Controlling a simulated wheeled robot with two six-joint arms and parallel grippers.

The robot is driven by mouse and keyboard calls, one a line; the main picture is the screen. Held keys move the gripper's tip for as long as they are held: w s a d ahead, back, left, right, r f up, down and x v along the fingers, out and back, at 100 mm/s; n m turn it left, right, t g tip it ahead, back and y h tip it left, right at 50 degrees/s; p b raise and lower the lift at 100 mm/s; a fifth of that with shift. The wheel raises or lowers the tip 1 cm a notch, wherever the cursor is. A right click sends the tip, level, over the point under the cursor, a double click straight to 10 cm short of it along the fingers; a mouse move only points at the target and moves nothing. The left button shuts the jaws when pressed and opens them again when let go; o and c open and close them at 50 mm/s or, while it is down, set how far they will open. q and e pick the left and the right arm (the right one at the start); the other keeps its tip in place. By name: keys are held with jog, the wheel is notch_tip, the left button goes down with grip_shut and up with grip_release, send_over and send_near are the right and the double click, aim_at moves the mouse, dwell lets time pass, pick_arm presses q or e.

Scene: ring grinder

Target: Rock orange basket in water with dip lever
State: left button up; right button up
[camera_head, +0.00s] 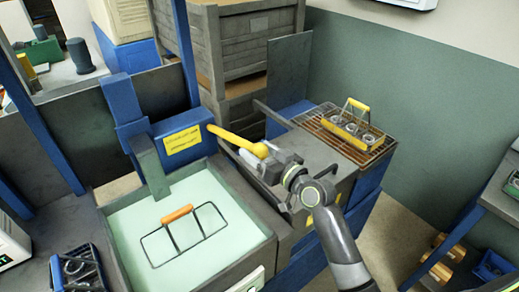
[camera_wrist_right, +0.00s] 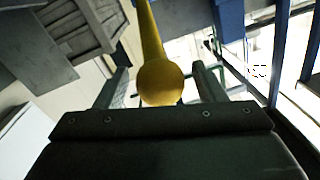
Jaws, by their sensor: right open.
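The orange basket shows as an orange handle (camera_head: 176,214) on a thin dark wire frame above the pale green water (camera_head: 130,222) in a tank at centre left. Its lower part is hidden in the water. The yellow dip lever (camera_head: 228,137) reaches right from a blue housing behind the tank and ends in a round knob. My right gripper (camera_head: 264,158) is at the knob. In the right wrist view the knob (camera_wrist_right: 160,82) lies between two open fingers, with a gap on each side. My left gripper is not in view.
A yellow-handled basket (camera_head: 352,127) with rings stands on a wire rack (camera_head: 325,127) at the right. Grey crates (camera_head: 230,45) stand behind. A dark and blue object (camera_head: 78,270) is at lower left. A shelf with small parts is at far right.

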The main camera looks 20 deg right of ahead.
jog(key=shift+w, duration=0.1)
jog(key=c, duration=1.3)
jog(key=w+r+p, duration=0.1)
jog(key=r+p, duration=0.1)
jog(key=r, duration=0.1)
jog(key=w+a+r+p, duration=0.1)
jog(key=w+r+p, duration=0.1)
jog(key=r, duration=0.2)
jog(key=w+a+r+p, duration=0.1)
jog(key=w+r+p, duration=0.1)
jog(key=r, duration=0.2)
jog(key=shift+w+r, duration=0.15)
jog(key=shift+r, duration=0.05)
jog(key=shift+c, duration=0.2)
jog(key=o, duration=1.1)
jog(key=shift+o, duration=1.2)
jog(key=shift+f, duration=0.2)
